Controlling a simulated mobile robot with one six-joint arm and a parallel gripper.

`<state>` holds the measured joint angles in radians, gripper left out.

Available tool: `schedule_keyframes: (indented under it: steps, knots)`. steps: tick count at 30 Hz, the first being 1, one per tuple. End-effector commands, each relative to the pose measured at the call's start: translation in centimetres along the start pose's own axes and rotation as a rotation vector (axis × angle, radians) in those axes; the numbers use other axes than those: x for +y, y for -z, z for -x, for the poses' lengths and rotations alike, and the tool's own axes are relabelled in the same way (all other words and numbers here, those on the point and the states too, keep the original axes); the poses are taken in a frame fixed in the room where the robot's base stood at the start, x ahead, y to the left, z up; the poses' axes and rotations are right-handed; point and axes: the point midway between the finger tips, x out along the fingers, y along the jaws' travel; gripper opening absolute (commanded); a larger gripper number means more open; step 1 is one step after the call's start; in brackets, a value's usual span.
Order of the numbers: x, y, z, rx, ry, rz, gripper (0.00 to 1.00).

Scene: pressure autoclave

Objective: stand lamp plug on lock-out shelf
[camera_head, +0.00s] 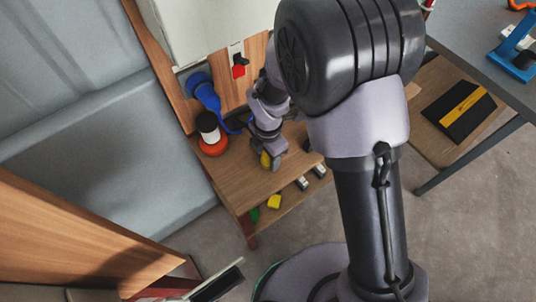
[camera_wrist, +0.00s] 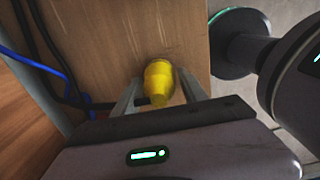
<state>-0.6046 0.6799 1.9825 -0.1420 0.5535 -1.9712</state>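A yellow plug-like piece (camera_wrist: 159,82) sits between the two fingers of my gripper (camera_wrist: 160,88) in the wrist view, over or on a wooden surface (camera_wrist: 120,45). In the head view the yellow piece (camera_head: 265,160) shows at my gripper (camera_head: 268,158), near the front edge of the wooden shelf (camera_head: 232,175). The fingers lie close on either side of the piece. I cannot tell whether they press on it, or whether its lower end touches the wood.
A black-and-white cylinder with an orange base (camera_head: 212,140) and a blue connector (camera_head: 203,90) stand left of my gripper. Dark and blue cables (camera_wrist: 45,60) run along the wood. A red switch (camera_head: 239,66) is behind. Below are a yellow block (camera_head: 274,201) and grey pieces (camera_head: 303,183).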

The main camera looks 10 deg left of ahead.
Motion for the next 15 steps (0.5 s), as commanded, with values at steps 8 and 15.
schedule_keyframes:
  steps: [8, 15]
  knots:
    - [0.0, 0.0, 0.0, 0.0, 0.0, 0.0, 0.63]
    - [0.0, 0.0, 1.8, 0.0, -0.001, 0.0, 0.63]
